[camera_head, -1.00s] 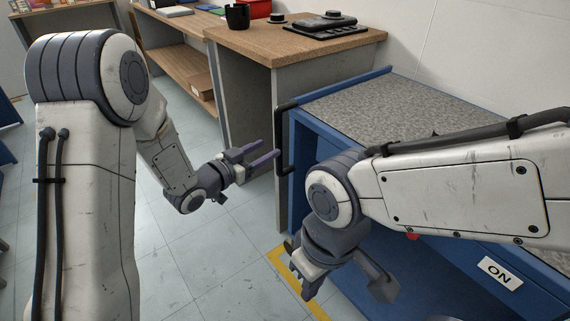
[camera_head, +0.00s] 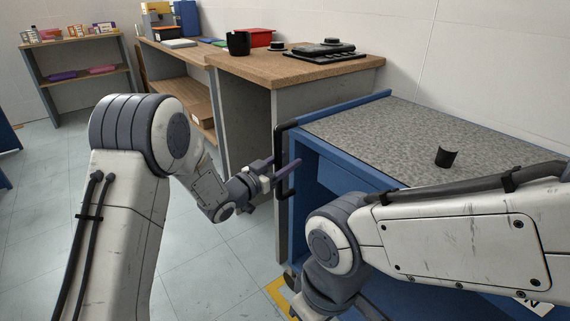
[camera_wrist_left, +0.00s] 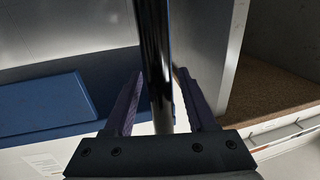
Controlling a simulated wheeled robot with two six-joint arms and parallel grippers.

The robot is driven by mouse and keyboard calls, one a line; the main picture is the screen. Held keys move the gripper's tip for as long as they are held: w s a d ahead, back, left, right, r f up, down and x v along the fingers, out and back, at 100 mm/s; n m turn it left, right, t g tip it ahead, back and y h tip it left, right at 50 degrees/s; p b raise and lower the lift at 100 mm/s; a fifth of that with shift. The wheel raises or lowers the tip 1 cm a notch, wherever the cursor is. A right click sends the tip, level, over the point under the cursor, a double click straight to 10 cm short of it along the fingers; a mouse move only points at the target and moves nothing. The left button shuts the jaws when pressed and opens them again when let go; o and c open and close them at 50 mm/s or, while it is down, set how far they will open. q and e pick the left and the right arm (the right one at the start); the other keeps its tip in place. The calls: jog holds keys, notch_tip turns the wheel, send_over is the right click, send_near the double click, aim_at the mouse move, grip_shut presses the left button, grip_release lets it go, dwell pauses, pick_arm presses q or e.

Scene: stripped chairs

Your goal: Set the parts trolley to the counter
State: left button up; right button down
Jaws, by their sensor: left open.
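The blue parts trolley with a speckled grey top (camera_head: 370,140) stands on the right, close beside the wood-topped counter (camera_head: 290,68). Its black upright handle (camera_head: 279,150) is on its left end. My left gripper (camera_head: 284,168) is at that handle. In the left wrist view the black handle bar (camera_wrist_left: 156,70) runs between the two spread fingers of my left gripper (camera_wrist_left: 158,95), which are open. My right arm reaches across the front of the trolley. Its gripper end (camera_head: 325,300) is low and mostly cut off by the bottom edge, so its jaws are unclear.
A small dark cup-like piece (camera_head: 447,157) stands on the trolley top. A black mug (camera_head: 238,43), a red box (camera_head: 258,37) and a dark flat device (camera_head: 322,52) are on the counter. Yellow tape (camera_head: 279,291) marks the floor by the trolley. Floor at left is clear.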

pick_arm(q)
jog(key=shift+d, duration=0.1)
grip_shut()
dwell(1.4)
